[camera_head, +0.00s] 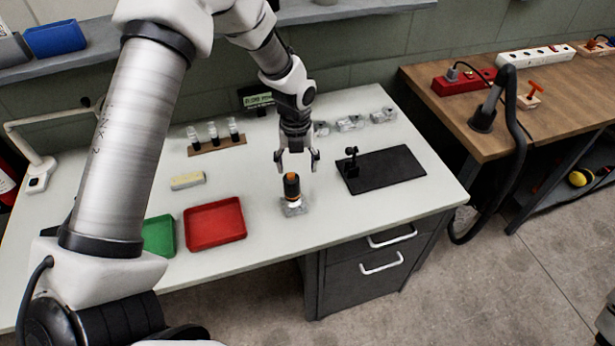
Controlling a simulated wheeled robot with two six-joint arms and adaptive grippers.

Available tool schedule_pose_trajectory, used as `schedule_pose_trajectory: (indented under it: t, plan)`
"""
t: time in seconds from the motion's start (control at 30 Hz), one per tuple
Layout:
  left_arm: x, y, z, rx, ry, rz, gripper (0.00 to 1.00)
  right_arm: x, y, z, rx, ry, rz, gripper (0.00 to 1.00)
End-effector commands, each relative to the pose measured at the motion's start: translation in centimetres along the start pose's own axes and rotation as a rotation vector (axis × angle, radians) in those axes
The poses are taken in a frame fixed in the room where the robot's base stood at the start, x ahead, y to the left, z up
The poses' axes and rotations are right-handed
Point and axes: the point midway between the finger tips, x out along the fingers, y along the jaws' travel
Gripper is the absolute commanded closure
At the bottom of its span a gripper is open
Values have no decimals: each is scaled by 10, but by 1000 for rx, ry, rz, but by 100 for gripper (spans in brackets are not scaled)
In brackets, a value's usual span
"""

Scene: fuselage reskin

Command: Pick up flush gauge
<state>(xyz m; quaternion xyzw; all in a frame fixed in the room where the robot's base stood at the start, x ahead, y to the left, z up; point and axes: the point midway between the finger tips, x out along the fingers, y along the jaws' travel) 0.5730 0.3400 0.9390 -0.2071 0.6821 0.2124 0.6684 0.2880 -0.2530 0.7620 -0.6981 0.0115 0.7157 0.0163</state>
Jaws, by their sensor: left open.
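A small black upright cylinder with an orange top, which looks like the flush gauge (291,186), stands on a clear or silvery block (293,207) on the white bench. My left gripper (297,163) points down just above and behind it in the picture. Its fingers are spread, with nothing between them. The gripper and the gauge look apart, though the height gap is hard to judge.
The white bench (270,245) holds a red tray (215,222), a green tray (158,235), a pale yellow block (187,180), a rack of vials (217,146) and a black mat (390,172) bearing a small black stand (351,162). Clear items (350,123) lie behind.

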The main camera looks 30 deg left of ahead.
Motion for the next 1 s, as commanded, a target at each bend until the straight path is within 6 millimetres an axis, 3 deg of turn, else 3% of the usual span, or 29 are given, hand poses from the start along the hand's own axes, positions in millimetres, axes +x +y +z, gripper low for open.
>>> schedule_pose_trajectory:
  t: [0.4, 0.6, 0.63, 0.8, 0.93, 1.0]
  plan:
    - [65, -3, 0, -1, 6, 4, 29, -24, 0, 0, 0, -1, 0, 30]
    - [69, -3, 0, -1, 5, 2, 29, -23, 0, 0, 0, -1, 0, 30]
    - [69, -3, 0, -1, 5, 2, 32, -23, 0, 1, 0, -2, 0, 30]
    - [68, -3, 0, -2, 5, 2, 92, -23, 0, 1, 0, -2, 0, 30]
    - [68, -3, 0, -2, 4, 2, 93, -23, 0, 1, 0, -2, 0, 30]
    - [68, -3, 0, -2, 5, 2, 98, -23, 0, 1, 0, -2, 0, 30]
